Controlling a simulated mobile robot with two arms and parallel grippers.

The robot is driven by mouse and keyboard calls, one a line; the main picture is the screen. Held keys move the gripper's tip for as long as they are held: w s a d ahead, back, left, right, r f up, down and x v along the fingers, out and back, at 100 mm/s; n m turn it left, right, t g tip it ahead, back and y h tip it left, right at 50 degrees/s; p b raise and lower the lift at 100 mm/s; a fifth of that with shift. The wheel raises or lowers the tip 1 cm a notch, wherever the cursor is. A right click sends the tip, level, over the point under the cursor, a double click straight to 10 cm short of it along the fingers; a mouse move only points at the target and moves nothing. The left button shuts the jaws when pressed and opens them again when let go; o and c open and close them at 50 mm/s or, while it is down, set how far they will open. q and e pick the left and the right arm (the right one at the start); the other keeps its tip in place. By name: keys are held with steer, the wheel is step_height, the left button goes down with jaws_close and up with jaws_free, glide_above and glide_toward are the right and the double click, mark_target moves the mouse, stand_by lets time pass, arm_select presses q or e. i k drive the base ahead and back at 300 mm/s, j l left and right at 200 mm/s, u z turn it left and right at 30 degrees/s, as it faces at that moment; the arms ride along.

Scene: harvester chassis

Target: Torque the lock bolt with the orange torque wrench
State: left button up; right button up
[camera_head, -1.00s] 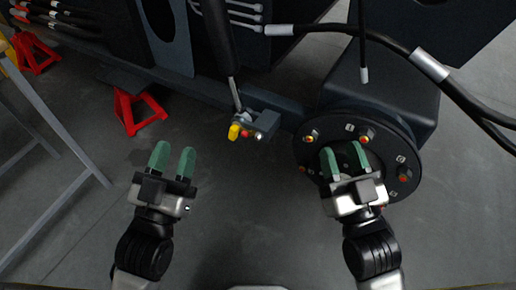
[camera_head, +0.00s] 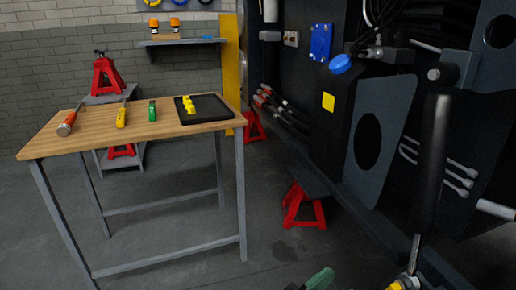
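An orange-ended tool (camera_head: 67,128) with a slim shaft lies at the left of the wooden workbench top (camera_head: 100,138); it looks like the orange torque wrench, though it is small in the picture. A yellow-handled tool (camera_head: 122,116) and a green-handled tool (camera_head: 152,111) lie to its right. The lock bolt and the round hub are out of view. Only a green fingertip of my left gripper (camera_head: 320,279) shows at the bottom edge, far from the bench, so its opening is hidden. My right gripper is out of view.
A black tray (camera_head: 222,115) with yellow pieces sits on the bench's right side. A red jack stand (camera_head: 303,207) stands under the dark chassis (camera_head: 380,140) at right. A yellow post (camera_head: 231,75) rises behind the bench. Floor between bench and chassis is mostly clear.

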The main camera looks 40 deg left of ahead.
mark_target(71, 118)
steer(key=u, duration=2.6)
